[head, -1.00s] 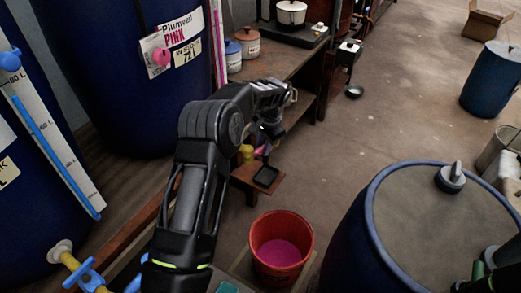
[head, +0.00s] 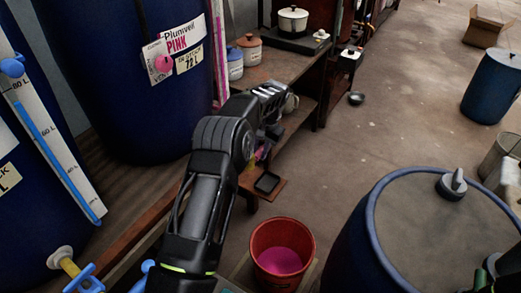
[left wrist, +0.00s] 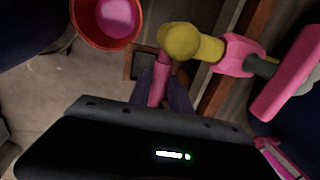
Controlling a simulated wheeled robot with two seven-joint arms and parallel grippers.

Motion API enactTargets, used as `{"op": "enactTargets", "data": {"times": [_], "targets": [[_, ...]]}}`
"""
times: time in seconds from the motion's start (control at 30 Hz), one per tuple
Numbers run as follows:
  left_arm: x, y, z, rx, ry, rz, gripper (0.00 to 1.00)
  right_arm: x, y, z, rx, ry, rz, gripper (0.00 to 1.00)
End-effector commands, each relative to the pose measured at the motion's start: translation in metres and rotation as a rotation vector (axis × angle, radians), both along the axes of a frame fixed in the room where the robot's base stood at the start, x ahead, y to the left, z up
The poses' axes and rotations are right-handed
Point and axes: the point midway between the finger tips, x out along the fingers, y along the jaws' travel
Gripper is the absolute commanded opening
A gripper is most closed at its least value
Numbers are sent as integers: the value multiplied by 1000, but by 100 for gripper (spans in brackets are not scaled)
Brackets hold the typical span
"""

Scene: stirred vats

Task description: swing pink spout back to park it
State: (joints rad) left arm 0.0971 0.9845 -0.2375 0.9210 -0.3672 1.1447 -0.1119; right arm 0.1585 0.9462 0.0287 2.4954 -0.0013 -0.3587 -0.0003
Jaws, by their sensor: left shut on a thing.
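The pink spout (left wrist: 160,80) is a short pipe that hangs from a yellow elbow (left wrist: 180,41) in the left wrist view. My left gripper (left wrist: 164,92) is shut on the spout, with a dark finger on either side. A pink valve body (left wrist: 241,54) and a large pink handle (left wrist: 286,74) lie to the right of the elbow. In the head view my left forearm and wrist hide most of the spout, and only a little pink (head: 262,152) shows beside the wrist. My right gripper is out of view; only part of that arm shows at the lower right edge.
A red bucket (head: 256,268) with pink liquid stands on the floor, near a small dark tray (head: 267,184) on a low shelf. The blue Plumveil Pink vat (head: 110,95) is behind my left arm. A lidded blue drum (head: 345,262) stands at right. Open floor lies beyond.

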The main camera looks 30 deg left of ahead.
Motion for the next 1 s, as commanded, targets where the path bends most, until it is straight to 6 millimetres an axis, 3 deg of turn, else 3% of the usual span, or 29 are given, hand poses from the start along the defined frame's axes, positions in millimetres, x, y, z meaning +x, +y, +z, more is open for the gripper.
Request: {"op": "enactTargets", "data": {"times": [0.03, 0.07, 0.3, 0.67, 1.0], "targets": [[0, 1, 0, 1, -1, 4, 0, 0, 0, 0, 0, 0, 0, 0], [0, 1, 0, 1, -1, 4, 27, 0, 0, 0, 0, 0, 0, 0], [0, 1, 0, 1, 0, 2, 45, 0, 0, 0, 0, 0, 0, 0], [0, -1, 6, 1, -2, 0, 45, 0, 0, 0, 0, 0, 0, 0], [0, -11, 55, 1, -3, 0, 45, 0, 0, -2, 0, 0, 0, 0]]}}
